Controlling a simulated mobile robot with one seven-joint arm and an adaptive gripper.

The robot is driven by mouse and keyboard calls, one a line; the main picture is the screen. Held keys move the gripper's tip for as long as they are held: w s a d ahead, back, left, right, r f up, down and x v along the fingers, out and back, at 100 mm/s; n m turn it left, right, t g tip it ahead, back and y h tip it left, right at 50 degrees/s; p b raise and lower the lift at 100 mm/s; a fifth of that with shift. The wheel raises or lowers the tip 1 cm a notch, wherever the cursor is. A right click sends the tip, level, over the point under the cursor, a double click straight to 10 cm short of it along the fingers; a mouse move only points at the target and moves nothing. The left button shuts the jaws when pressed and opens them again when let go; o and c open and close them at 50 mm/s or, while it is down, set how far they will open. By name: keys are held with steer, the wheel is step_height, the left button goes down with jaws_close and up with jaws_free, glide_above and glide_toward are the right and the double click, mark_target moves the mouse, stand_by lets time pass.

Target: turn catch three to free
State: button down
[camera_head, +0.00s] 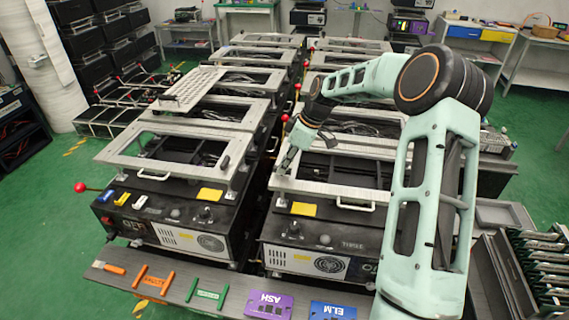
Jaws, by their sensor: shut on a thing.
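The machine labelled THREE (352,245) stands at the front, right of centre, with a pale metal frame (325,188) on top. My gripper (287,166) points down at the left edge of this frame. It is shut on a small part there, which I take to be catch three. The jaws hide most of that part, so its exact angle cannot be told. My arm comes in from the right and covers the right side of the machine.
A similar machine (185,228) stands to the left, with a red-knobbed lever (80,187) on its left side. More framed units stand behind. A front ledge (170,291) carries coloured plates, including purple ASH (269,305) and blue ELM (333,311). A rack (545,270) is at right.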

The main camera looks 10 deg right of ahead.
steer(key=shift+n, duration=0.4)
steer(key=c, duration=2)
jaws_free()
steer(key=v, duration=1.2)
steer(key=shift+w, duration=0.15)
